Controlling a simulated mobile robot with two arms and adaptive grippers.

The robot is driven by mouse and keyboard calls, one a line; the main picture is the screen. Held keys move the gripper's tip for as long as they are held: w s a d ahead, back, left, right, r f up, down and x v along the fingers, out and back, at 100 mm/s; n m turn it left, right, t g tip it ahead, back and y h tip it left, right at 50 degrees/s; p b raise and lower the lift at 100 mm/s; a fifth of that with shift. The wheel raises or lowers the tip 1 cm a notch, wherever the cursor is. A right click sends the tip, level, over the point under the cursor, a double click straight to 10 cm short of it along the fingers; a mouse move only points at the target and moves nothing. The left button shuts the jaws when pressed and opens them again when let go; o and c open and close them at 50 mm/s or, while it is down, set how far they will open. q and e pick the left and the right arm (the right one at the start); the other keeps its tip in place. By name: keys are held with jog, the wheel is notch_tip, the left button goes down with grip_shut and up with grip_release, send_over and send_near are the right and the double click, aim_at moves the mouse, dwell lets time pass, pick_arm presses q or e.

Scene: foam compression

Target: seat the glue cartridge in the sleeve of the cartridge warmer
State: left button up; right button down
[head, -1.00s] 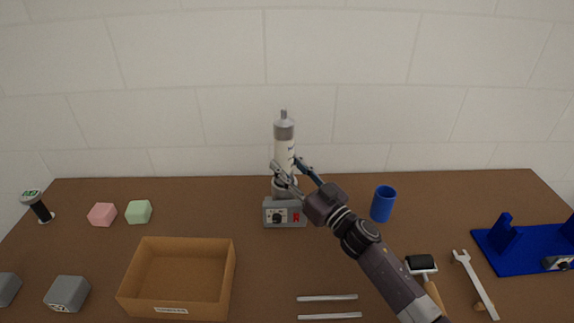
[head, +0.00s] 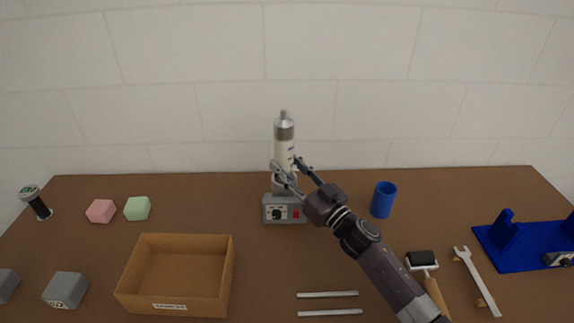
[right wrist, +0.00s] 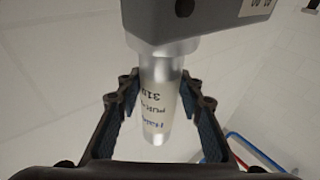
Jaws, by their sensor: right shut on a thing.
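The glue cartridge (head: 284,140), pale with a grey upper band and nozzle, stands upright over the cartridge warmer (head: 284,209), a grey box with a dial and red switch. My right gripper (head: 287,172) is shut on the cartridge's lower part, just above the sleeve. In the right wrist view, which is upside down, the fingers flank the labelled cartridge (right wrist: 160,100). The silver sleeve (right wrist: 160,50) is above it, and the cartridge's lower end appears to be inside the sleeve's mouth. How deep it goes cannot be told. My left gripper is not in view.
A cardboard box (head: 225,270) stands at front left, with pink (head: 101,211) and green (head: 138,208) blocks behind it. A blue cup (head: 384,200) stands right of the warmer. A brush-like tool (head: 422,261), a wrench (head: 477,280) and a blue stand (head: 520,250) lie farther right.

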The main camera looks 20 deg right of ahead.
jog(key=shift+f+b, duration=1.35)
jog(key=shift+f, duration=0.4)
jog(key=c, duration=1.4)
grip_release()
jog(key=shift+o, duration=0.8)
jog(key=shift+f, duration=0.1)
jog(key=shift+s, duration=0.1)
jog(key=shift+s+d+f, duration=0.1)
jog(key=shift+s, duration=0.1)
jog(key=r+v, duration=0.2)
jog(key=v, duration=1)
jog(key=shift+s+d+r, duration=0.2)
jog(key=shift+s+r, duration=0.15)
jog(key=shift+s, duration=0.1)
